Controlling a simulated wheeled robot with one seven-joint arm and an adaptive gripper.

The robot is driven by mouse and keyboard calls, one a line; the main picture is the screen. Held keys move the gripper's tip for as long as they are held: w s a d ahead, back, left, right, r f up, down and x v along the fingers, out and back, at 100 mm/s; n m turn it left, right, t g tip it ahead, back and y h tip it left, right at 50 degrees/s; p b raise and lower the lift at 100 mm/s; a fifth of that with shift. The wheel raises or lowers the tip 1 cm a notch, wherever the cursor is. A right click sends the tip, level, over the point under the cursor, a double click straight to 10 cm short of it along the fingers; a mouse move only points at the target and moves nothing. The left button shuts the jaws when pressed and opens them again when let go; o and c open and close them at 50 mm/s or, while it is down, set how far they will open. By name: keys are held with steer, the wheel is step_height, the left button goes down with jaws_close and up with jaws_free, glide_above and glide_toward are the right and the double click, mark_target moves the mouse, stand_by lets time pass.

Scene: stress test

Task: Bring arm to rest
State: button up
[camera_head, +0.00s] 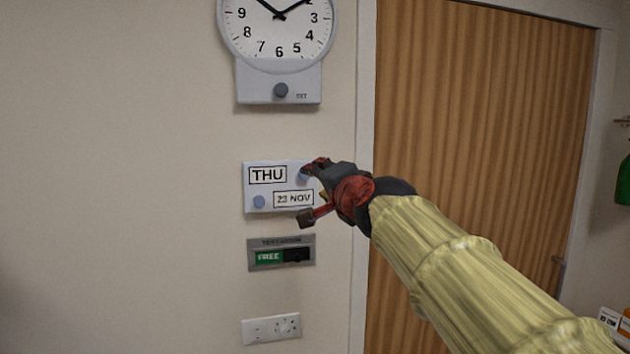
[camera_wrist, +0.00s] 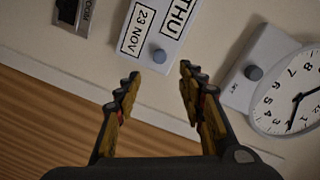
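My arm (camera_head: 465,270), in a pale yellow sleeve, reaches from the lower right toward the wall in the head view. My gripper (camera_head: 312,192) is at the right edge of the white calendar panel (camera_head: 270,183), which reads THU and 23 NOV. In the wrist view my gripper (camera_wrist: 157,72) is open, its two fingers apart with nothing between them. The calendar panel (camera_wrist: 148,52) lies beyond the fingertips there, with a grey knob (camera_wrist: 159,56) showing in the gap. In the head view my gripper partly covers the panel's right side, and I cannot tell whether it touches.
A clock (camera_head: 279,35) with a grey knob (camera_head: 281,90) hangs above the panel. A sign slider (camera_head: 281,253) reading FREE and a socket plate (camera_head: 271,328) are below. A wooden door (camera_head: 480,100) stands right, behind my arm. The wall at left is bare.

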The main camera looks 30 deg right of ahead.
steer(key=shift+s+a, duration=0.1)
steer(key=shift+s, duration=0.25)
stand_by(0.3)
steer(key=s+a+f+n+g+y, duration=0.1)
steer(key=s+a+f+n+g, duration=0.15)
steer(key=f, duration=0.55)
steer(key=s+a+f+n+g+y, duration=0.1)
steer(key=s+a+f+n+g, duration=0.15)
steer(key=f, duration=0.45)
steer(key=s+a+f+n+g+y, duration=0.1)
steer(key=s+a+f+n, duration=0.15)
steer(key=f, duration=0.55)
steer(key=s+a+f+n+g, duration=0.2)
steer(key=s+a+f+n, duration=0.2)
steer(key=s+f, duration=0.4)
steer(key=s+a+f+n+g+y, duration=0.1)
steer(key=s+a+f+n+g, duration=0.2)
steer(key=s+f, duration=0.6)
steer(key=shift+s+a+f+n, duration=0.25)
steer(key=shift+s+a+n, duration=0.3)
steer(key=shift+s+a, duration=0.45)
